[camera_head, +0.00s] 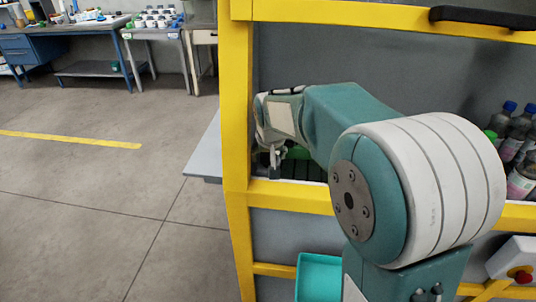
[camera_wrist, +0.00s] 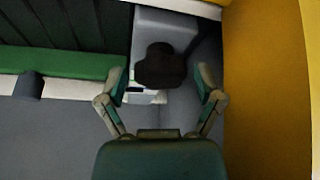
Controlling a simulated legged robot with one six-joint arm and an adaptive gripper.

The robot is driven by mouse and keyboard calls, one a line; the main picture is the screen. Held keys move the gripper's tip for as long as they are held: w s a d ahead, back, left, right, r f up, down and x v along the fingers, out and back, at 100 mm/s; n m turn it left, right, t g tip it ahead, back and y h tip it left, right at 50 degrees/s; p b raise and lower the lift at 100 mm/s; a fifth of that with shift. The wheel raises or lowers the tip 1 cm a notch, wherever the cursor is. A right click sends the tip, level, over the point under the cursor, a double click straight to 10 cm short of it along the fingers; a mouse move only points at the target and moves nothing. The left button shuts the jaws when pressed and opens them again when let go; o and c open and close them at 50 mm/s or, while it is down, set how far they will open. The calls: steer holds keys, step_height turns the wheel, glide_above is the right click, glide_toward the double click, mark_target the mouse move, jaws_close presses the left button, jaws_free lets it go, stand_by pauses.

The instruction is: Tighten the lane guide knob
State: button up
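A black lobed knob (camera_wrist: 160,66) sits in front of a grey block (camera_wrist: 165,25) in the wrist view. I take it to be the lane guide knob. My gripper (camera_wrist: 163,86) is open, with one finger to the left of the knob and one to the right. Gaps show between the knob and both fingers, so it is not held. In the head view my gripper (camera_head: 273,157) is inside the yellow frame at its left side. The knob is hidden there behind my arm and the frame.
A yellow post (camera_wrist: 262,90) stands close to the right of my gripper. A green rail (camera_wrist: 65,64) and a dark ribbed belt lie to the left. In the head view, bottles (camera_head: 514,135) stand at the right, and a teal bin (camera_head: 319,277) sits below.

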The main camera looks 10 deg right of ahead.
steer(key=shift+w+r, duration=0.1)
steer(key=shift+r, duration=0.1)
steer(key=shift+n, duration=0.4)
steer(key=n+y, duration=0.2)
steer(key=n, duration=0.3)
steer(key=shift+d, duration=0.1)
steer(key=v, duration=1.1)
steer(key=shift+w+d, duration=0.15)
steer(key=shift+w, duration=0.05)
steer(key=s+f+m, duration=0.2)
steer(key=s, duration=1)
steer(key=s+a+f+m+t+h, duration=0.1)
steer(key=s+f+m, duration=0.1)
steer(key=s, duration=1.1)
steer(key=shift+a+f+m+h, duration=0.3)
steer(key=shift+f, duration=0.55)
